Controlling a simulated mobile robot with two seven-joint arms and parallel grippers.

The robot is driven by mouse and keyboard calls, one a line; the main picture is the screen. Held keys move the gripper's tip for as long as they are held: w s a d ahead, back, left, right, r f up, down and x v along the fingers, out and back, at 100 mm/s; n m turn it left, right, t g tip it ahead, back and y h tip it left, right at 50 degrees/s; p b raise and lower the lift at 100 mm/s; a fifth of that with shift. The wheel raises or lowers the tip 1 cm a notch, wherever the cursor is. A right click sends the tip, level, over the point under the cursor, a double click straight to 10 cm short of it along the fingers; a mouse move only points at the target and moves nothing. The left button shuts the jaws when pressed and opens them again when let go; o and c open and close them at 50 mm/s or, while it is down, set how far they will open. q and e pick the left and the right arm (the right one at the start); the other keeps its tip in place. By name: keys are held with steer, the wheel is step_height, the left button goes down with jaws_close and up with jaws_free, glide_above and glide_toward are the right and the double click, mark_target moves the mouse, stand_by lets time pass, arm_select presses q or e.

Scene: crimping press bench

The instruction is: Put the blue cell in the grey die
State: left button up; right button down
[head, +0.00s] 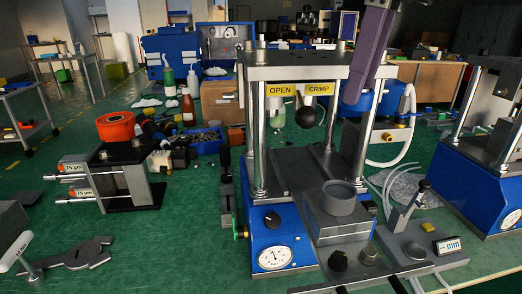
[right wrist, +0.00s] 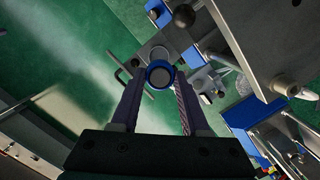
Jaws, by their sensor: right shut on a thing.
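The blue cell (right wrist: 150,75) shows in the right wrist view as a blue ring with a grey middle, between my right fingertips. My right gripper (right wrist: 159,88) is shut on it. In the head view my right gripper (head: 353,98) reaches down from the top, by the right front of the press; I cannot make out the cell there. The grey die (head: 338,198) is a round cup on a grey block, low at the front of the press. It stands below the gripper, apart from it, and its inside looks empty. My left gripper is not in view.
The press's top plate (head: 297,66), steel posts (head: 258,150) and black ball handle (head: 307,117) stand around and above the die. A toggle lever (head: 408,205) and a small display (head: 448,245) are at right. A wrench (head: 75,256) lies left on the green surface.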

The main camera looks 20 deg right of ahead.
mark_target(337, 193)
step_height(337, 193, down, 13)
steer(key=shift+r, duration=0.1)
stand_by(0.3)
steer(key=shift+f, duration=0.2)
steer(key=shift+c, duration=2)
jaws_free()
step_height(337, 193, up, 12)
steer(key=s, duration=0.1)
steer(key=shift+s+d+r, duration=0.2)
steer(key=shift+s+d, duration=0.05)
steer(key=shift+d, duration=0.2)
steer(key=shift+a+f, duration=0.1)
